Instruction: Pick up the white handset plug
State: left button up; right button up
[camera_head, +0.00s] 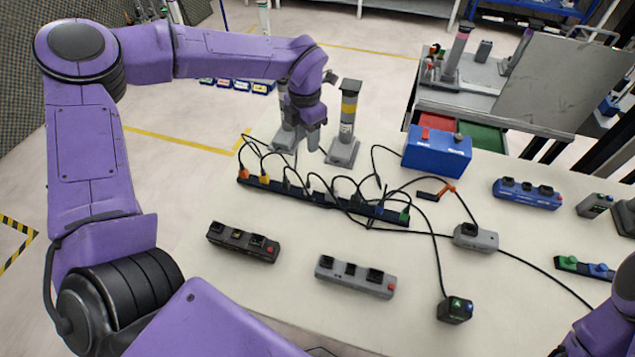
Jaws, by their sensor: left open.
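A long black power strip (330,204) lies across the table. Several plugs stand in it, with an orange one (244,174) and a yellow one (265,179) at its left end and a green one (404,216) at its right end. Black cables loop over the strip. I cannot clearly make out a white plug among them. My left gripper (304,136) is open and points down above the table's back left, behind the strip and apart from the plugs. Its fingers are small and partly hidden by the wrist. My right gripper is out of view; only part of the arm shows at bottom right.
A grey post with a yellow band (347,118) stands right beside the left gripper. A blue box (437,151) sits behind the strip.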

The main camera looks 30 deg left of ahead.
pick_arm(q)
notch_tip(320, 180, down, 6)
jog(key=b, duration=0.6)
jog(key=p, duration=0.2)
send_over(308, 178)
notch_tip(308, 178, down, 5)
jog(key=shift+w+d, duration=0.1)
jog(key=f+p, duration=0.1)
jog(key=f, duration=0.4)
jog(key=shift+a+p, duration=0.2)
jog(key=shift+p, duration=0.2)
jog(key=shift+w+f, duration=0.1)
jog(key=shift+f, duration=0.4)
grip_shut()
